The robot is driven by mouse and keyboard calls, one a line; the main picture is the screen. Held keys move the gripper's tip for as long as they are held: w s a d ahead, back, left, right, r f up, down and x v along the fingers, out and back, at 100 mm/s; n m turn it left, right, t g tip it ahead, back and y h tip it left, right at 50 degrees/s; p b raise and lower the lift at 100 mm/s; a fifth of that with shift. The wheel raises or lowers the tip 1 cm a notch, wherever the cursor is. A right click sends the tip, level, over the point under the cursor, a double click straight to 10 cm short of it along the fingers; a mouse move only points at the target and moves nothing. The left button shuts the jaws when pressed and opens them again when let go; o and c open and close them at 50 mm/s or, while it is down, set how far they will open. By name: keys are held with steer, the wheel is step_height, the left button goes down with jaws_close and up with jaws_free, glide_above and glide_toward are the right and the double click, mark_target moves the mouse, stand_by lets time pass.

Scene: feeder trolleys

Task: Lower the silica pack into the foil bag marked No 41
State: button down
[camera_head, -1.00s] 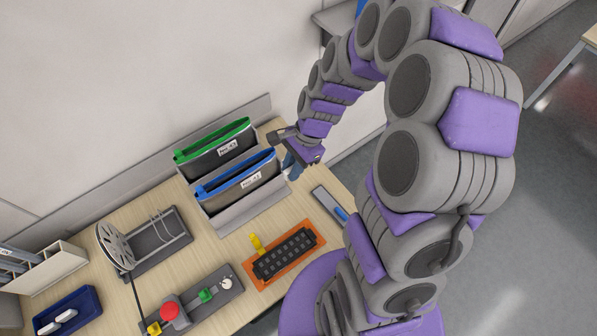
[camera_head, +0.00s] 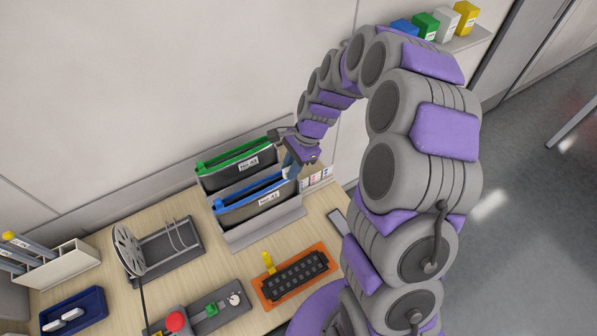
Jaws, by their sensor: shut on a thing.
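The foil bag with the blue rim (camera_head: 252,197) stands upright in a grey rack, and its small label appears to read No 41. A second dark bag with a green rim (camera_head: 233,158) stands behind it; its label is too small to read surely. My gripper (camera_head: 291,158) is at the right ends of the two bags, above the blue-rimmed one. It is shut on a small bluish piece, likely the silica pack (camera_head: 288,163), which is mostly hidden by the jaws. I cannot tell whether the pack is over the bag's mouth or just beside it.
Small white boxes (camera_head: 318,179) stand right of the rack (camera_head: 262,229). In front is an orange tray with a black block (camera_head: 296,275). A reel stand (camera_head: 165,250), a panel with a red button (camera_head: 175,322) and a blue tray (camera_head: 72,311) are at left.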

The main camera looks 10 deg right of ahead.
steer(key=shift+w+a+f, duration=0.2)
steer(key=shift+w+a, duration=0.85)
steer(key=shift+w, duration=0.05)
steer(key=shift+w+f, duration=0.1)
steer(key=shift+w, duration=0.55)
steer(key=shift+d+f+b, duration=0.35)
steer(key=shift+f+b, duration=0.1)
steer(key=shift+f, duration=0.3)
steer(key=shift+a, duration=0.75)
steer(key=shift+d, duration=0.1)
steer(key=shift+d, duration=0.2)
steer(key=shift+a+p, duration=0.1)
steer(key=shift+p, duration=0.35)
steer(key=shift+f, duration=0.15)
